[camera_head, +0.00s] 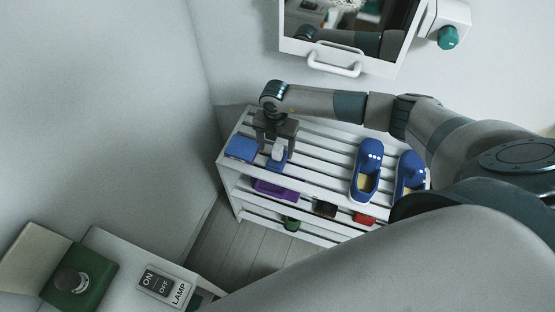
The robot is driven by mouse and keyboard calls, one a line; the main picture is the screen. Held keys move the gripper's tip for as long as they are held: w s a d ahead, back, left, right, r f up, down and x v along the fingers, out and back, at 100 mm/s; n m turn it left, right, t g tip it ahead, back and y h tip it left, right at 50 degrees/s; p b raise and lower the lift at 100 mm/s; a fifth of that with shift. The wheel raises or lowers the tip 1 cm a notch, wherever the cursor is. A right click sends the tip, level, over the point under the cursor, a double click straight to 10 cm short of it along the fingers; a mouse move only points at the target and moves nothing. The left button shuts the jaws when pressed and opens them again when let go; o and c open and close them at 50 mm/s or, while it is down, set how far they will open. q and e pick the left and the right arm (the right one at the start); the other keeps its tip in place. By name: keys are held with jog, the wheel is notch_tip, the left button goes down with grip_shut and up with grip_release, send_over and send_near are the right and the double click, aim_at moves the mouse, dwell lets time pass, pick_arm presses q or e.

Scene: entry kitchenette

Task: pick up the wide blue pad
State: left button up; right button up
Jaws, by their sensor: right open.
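A wide, flat blue pad (241,148) lies on the top shelf of the white slatted rack, at its left end. My right gripper (275,146) points down over the top shelf, just right of the pad. It is open. A smaller blue object with a pale grey top (277,161) is directly below or between its fingers. The fingers hide part of it, and I cannot tell whether they touch it. My left gripper is not in view.
A pair of blue shoes (368,168) stands on the rack's (322,150) top shelf at right. Lower shelves hold a purple item (274,190), a red item (364,218) and a green item (291,223). A lamp switch (163,286) and green box (80,275) are at lower left.

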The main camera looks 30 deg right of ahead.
aim_at(277, 155)
jog(key=shift+f, duration=0.1)
dwell(0.3)
jog(key=f+b, duration=0.1)
jog(key=f, duration=0.1)
jog(key=f+b, duration=0.1)
jog(key=b, duration=0.1)
jog(key=shift+d+f, duration=0.35)
jog(key=shift+f+b, duration=0.65)
jog(key=shift+f, duration=0.1)
jog(key=c, duration=1.2)
